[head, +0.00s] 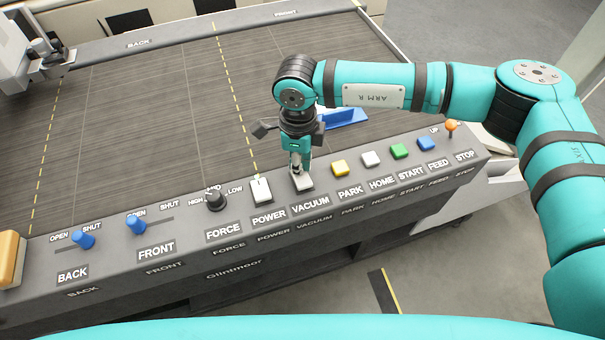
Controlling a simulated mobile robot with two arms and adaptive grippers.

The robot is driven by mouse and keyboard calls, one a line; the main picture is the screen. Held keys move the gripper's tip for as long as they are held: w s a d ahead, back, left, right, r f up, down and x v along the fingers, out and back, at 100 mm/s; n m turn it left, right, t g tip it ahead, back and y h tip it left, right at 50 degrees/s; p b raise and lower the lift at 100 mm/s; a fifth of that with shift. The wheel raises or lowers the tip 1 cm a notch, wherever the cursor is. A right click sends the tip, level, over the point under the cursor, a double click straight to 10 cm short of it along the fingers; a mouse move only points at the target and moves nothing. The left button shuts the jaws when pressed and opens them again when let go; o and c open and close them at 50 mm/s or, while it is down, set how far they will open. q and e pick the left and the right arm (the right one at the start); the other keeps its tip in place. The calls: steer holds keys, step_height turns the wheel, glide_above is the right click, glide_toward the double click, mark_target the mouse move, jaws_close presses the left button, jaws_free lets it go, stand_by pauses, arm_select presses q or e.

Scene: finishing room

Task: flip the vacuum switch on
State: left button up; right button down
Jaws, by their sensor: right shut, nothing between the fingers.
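The vacuum switch (304,184) is a small pale rocker above the VACUUM label (310,204) on the machine's front control panel. My right gripper (297,173) is shut and empty, pointing down at the switch from above. Its fingertips are at the switch and cover part of it. Whether they touch it, and which way the rocker is tilted, I cannot tell. My left gripper is not in view.
The white power switch (261,189) is just left of the vacuum switch, with the black force knob (215,199) beyond. A blue object (343,118) lies on the dark bed (150,120) behind my gripper.

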steer(key=shift+r+p, duration=0.95)
steer(key=shift+r, duration=2.5)
steer(key=shift+s+f, duration=0.1)
